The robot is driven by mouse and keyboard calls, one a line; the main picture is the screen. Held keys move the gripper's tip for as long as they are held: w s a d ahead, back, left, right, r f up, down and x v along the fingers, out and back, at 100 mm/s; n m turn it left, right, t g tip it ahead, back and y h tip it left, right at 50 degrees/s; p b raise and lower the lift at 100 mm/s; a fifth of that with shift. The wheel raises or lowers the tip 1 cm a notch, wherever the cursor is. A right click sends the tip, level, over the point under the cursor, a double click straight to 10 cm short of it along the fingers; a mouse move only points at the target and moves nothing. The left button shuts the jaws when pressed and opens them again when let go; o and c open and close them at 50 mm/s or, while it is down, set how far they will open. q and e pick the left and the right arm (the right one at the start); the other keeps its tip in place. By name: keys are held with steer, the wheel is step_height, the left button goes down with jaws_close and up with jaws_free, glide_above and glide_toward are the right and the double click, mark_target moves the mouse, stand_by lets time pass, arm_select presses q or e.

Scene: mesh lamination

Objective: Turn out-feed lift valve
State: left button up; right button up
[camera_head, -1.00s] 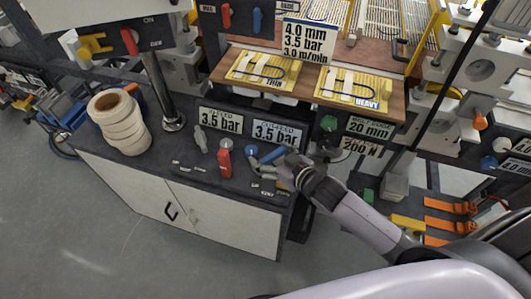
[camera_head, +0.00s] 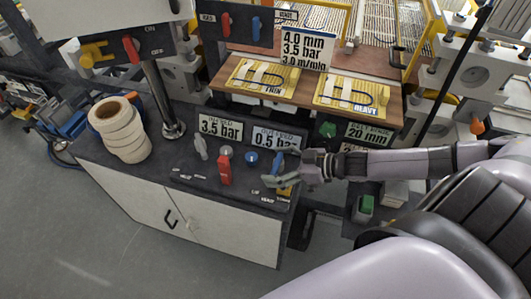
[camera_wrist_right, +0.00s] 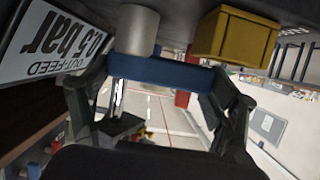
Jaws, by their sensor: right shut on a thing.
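The out-feed lift valve has a blue lever (camera_head: 278,160) on the dark console top, below a sign (camera_head: 275,139) that reads 0.5 bar. In the right wrist view the blue lever (camera_wrist_right: 165,73) runs crosswise between my fingers, beside a grey cylindrical post (camera_wrist_right: 138,28). My right gripper (camera_head: 275,181) reaches in from the right and is shut on this lever; it also shows in the right wrist view (camera_wrist_right: 158,100). The sign (camera_wrist_right: 50,45) appears upside down there, with OUT-FEED on it. The fingers partly hide the lever in the head view. My left gripper is not in view.
A red lever (camera_head: 224,170), a blue round knob (camera_head: 252,157) and a grey lever (camera_head: 200,146) stand left of the valve. Another sign (camera_head: 220,127) reads 3.5 bar. White tape rolls (camera_head: 120,130) stand at the console's left. A yellow block (camera_wrist_right: 238,38) is close to my fingers.

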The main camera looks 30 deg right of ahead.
stand_by(0.4)
steer(key=o, duration=1.7)
steer(key=shift+c, duration=0.2)
steer(key=shift+s+d, duration=0.1)
steer(key=v, duration=1.1)
steer(key=shift+s+d, duration=0.25)
steer(key=shift+r, duration=0.15)
